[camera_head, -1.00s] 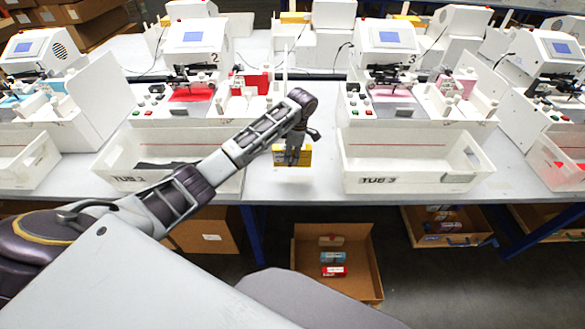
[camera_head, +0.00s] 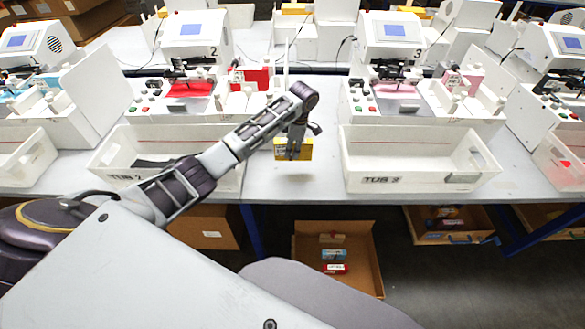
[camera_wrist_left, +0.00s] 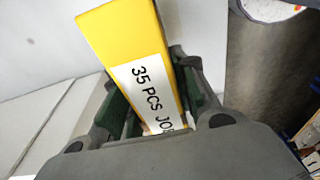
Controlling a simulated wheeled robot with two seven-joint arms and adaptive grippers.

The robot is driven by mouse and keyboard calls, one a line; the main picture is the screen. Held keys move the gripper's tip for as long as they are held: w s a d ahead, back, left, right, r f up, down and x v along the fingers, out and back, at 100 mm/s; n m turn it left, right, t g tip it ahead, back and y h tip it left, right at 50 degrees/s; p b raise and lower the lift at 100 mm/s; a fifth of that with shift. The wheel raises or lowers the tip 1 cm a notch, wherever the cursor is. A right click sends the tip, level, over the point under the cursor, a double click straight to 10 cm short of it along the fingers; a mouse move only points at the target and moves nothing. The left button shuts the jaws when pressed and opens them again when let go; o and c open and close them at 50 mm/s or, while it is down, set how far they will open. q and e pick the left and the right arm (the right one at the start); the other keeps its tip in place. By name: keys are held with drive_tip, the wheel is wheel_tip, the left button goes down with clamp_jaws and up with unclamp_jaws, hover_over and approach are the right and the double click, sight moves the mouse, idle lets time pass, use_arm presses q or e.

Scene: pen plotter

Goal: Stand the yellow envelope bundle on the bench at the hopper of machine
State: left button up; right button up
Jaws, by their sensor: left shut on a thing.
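The yellow envelope bundle (camera_head: 306,150) is held in my left gripper (camera_head: 292,152), above the bench (camera_head: 320,180) near its front edge. It hangs between the tub on the left and the tub on the right. In the left wrist view the bundle (camera_wrist_left: 118,35) shows a white label reading "35 PCS JO…", and the finger pads (camera_wrist_left: 160,100) of my left gripper close on both sides of it. Machine 2 (camera_head: 195,45) with a red envelope part and machine 3 (camera_head: 390,45) with a pink one stand behind. My right gripper is not in view.
A white tub (camera_head: 110,165) stands on the left and a tub marked TUB 3 (camera_head: 415,180) on the right. Bare bench lies between them. A cardboard box (camera_head: 360,265) with small packs sits on the floor below the bench edge.

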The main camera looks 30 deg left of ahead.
use_arm(q)
drive_tip(key=shift+f, duration=2.5)
drive_tip(key=shift+f, duration=0.1)
drive_tip(key=shift+f, duration=1.75)
drive_tip(key=shift+f, duration=0.1)
drive_tip(key=o, duration=1.1)
drive_tip(key=r, duration=0.4)
drive_tip(key=d+r, duration=0.1)
drive_tip(key=r, duration=0.7)
drive_tip(key=shift+w+d, duration=0.3)
drive_tip(key=shift+w, duration=0.05)
